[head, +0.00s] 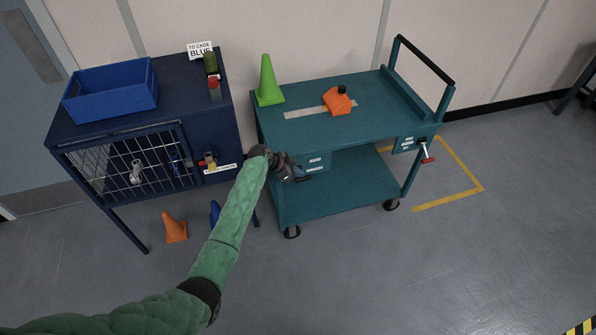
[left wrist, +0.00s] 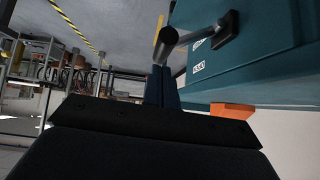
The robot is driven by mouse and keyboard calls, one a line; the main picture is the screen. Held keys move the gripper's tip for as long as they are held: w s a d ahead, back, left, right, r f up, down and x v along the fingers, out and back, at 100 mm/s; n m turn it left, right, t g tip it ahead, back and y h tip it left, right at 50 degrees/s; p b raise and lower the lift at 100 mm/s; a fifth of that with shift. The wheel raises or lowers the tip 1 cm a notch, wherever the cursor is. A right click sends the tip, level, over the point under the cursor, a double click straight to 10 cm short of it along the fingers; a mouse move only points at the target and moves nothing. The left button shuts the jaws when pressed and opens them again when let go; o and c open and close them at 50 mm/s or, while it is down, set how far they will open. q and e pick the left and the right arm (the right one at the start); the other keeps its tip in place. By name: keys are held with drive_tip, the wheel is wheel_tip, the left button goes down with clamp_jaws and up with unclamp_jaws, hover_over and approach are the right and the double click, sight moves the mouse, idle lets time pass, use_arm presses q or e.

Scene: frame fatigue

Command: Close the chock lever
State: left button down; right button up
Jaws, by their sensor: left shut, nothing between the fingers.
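The teal trolley (head: 345,192) has two levers on its front edge, and their small labels are too small to read. A dark lever (left wrist: 203,36) on a teal housing shows close up in the left wrist view, with its bar reaching toward the fingers. My left gripper (head: 296,173) is shut and empty beside this housing at the trolley's left front; it also shows in the left wrist view (left wrist: 160,82). I cannot tell whether it touches the lever. A red-handled lever (head: 427,156) hangs at the trolley's right front corner. My right gripper is not in view.
On the trolley top stand a green cone (head: 267,82) and an orange block (head: 338,101) with a black knob. A dark blue cage cabinet (head: 150,122) with a blue bin (head: 110,92) stands left. An orange cone (head: 174,228) is on the floor. The floor in front is clear.

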use_arm(q)
drive_tip(key=shift+f, duration=0.5)
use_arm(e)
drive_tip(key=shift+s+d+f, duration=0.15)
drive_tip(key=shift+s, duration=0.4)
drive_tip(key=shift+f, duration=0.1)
